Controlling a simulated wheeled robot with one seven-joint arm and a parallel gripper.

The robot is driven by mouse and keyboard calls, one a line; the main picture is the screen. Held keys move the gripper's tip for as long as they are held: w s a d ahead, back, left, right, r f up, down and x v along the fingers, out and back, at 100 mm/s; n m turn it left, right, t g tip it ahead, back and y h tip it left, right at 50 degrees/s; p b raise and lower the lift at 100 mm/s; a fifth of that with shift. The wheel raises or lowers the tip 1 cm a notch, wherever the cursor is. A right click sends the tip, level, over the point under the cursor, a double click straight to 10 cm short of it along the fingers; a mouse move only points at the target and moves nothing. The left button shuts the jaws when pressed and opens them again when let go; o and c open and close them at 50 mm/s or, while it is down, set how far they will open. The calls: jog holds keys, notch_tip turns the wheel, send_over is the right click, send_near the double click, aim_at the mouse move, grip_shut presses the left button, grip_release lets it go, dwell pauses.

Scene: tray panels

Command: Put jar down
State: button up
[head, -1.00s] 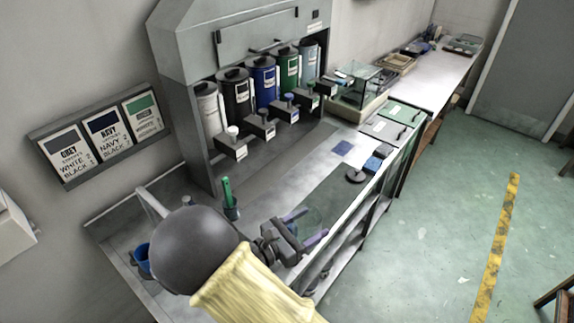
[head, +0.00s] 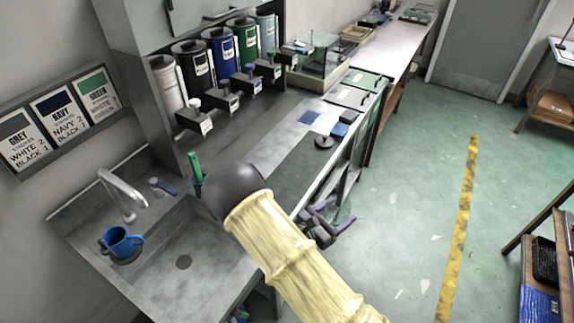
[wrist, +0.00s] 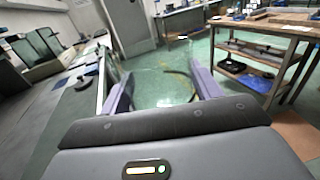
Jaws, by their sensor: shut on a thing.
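My gripper (head: 335,215) is shut on a clear glass jar (head: 346,212). It holds the jar beyond the front edge of the counter, over the green floor. In the wrist view the jar (wrist: 162,88) shows faintly between the two purple fingers, and the floor is seen through it. The jar's outline is hard to make out, so I cannot tell its exact tilt. My arm's yellow sleeve and dark round joint hide part of the counter (head: 285,150) in the head view.
A sink (head: 190,240) and a blue mug (head: 121,242) are at the left. Paint canisters (head: 222,52) stand over the counter. A wooden shelf table (wrist: 265,50) is across the floor.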

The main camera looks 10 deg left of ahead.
jog(key=s+d+f+m+g+h+b, duration=0.1)
jog(key=d+f+b, duration=0.3)
jog(key=d+f, duration=1)
jog(key=shift+s+d+f+g, duration=0.15)
jog(key=shift+s+d+g, duration=0.2)
jog(key=shift+d, duration=0.9)
jog(key=shift+w+d, duration=0.1)
